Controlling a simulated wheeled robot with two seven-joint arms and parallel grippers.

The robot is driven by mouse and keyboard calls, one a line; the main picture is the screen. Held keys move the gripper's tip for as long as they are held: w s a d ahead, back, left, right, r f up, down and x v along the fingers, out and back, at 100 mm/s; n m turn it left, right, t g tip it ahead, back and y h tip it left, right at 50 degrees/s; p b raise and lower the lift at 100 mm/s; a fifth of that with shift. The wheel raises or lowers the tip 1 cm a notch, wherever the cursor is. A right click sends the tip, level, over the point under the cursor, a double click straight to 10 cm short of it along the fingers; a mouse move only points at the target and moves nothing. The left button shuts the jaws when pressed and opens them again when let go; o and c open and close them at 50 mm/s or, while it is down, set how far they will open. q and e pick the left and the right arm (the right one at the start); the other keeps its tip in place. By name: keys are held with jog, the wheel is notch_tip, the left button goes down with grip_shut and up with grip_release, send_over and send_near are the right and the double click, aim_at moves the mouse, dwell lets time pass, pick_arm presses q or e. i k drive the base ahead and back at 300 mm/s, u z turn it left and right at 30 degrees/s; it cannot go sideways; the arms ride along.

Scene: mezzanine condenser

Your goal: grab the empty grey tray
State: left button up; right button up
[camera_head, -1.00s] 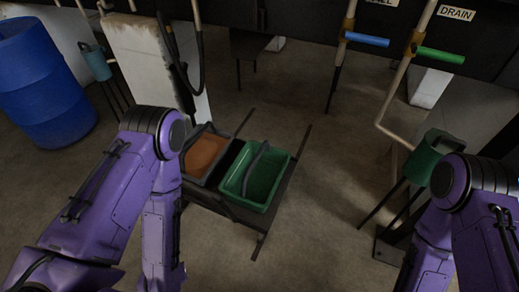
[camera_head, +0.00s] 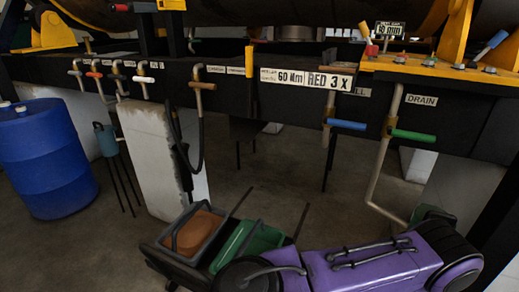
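A dark grey tray (camera_head: 158,248) with a raised handle stands low at the bottom centre-left. It is not empty: something orange-brown (camera_head: 198,232) fills much of its inside. A green tray (camera_head: 256,238) stands to its right, partly hidden behind my purple arm. I see no empty grey tray. My arm lies across the bottom right, and its dark joint is in front of the green tray. Neither gripper shows, so I cannot see what they hold.
A blue barrel (camera_head: 47,160) stands at the left. A pale block (camera_head: 160,160) stands behind the trays. Above runs a dark beam with labels and coloured valve handles, blue (camera_head: 347,125) and green (camera_head: 413,136). A green watering can (camera_head: 430,214) is partly hidden at right.

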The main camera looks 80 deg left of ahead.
aim_at(189, 239)
jog(key=z, duration=0.1)
jog(key=k, duration=1.85)
jog(key=u, duration=0.65)
